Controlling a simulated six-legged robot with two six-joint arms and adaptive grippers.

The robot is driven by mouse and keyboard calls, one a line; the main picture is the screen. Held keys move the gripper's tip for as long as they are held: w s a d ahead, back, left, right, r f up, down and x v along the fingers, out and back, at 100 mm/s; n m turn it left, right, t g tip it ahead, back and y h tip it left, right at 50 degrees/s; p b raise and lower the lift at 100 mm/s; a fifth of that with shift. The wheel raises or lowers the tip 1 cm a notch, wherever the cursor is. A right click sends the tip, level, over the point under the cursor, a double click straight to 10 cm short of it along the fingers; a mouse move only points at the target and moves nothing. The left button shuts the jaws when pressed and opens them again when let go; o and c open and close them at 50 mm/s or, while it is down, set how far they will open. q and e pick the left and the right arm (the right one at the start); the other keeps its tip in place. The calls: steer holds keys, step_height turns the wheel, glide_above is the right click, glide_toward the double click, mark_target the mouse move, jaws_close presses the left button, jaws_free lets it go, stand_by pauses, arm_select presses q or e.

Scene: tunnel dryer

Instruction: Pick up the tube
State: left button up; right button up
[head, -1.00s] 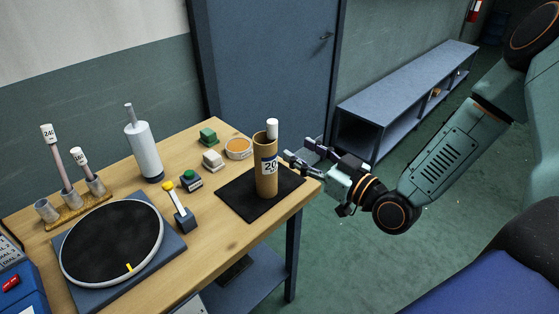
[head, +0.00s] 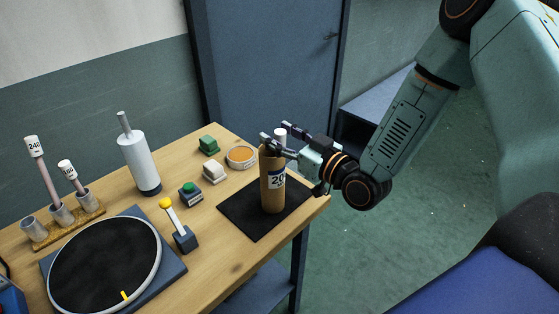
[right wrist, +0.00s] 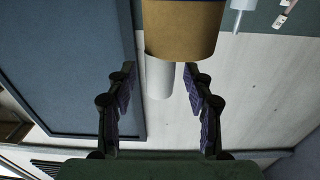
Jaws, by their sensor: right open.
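A brown cardboard tube (head: 272,190) with a white label reading "20" stands upright on a black mat (head: 239,214) near the table's right corner. A white cylinder (head: 280,134) sticks out of its top, partly hidden by my fingers. My right gripper (head: 277,134) is open at the tube's top, with its fingers on either side of the white cylinder. In the right wrist view, the white cylinder (right wrist: 159,78) lies between the open fingers, and the brown tube (right wrist: 182,28) is at the top edge. I cannot tell whether the fingers touch anything. My left gripper is not in view.
Left of the mat stand green (head: 208,145), white (head: 214,171) and dark (head: 190,194) blocks, an orange-topped round tin (head: 241,157), a yellow-knobbed lever (head: 179,226) and a grey cylinder (head: 138,163). A round black plate (head: 104,262) and a rack (head: 62,227) are further left.

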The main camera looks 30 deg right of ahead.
steer(key=shift+c, duration=0.8)
steer(key=c, duration=0.5)
jaws_close()
steer(key=shift+w+r, duration=0.1)
steer(key=shift+r, duration=0.55)
steer(key=shift+r+p, duration=1)
steer(key=shift+r, duration=3.35)
step_height(320, 180, up, 9)
steer(key=p, duration=0.9)
steer(key=shift+r, duration=0.1)
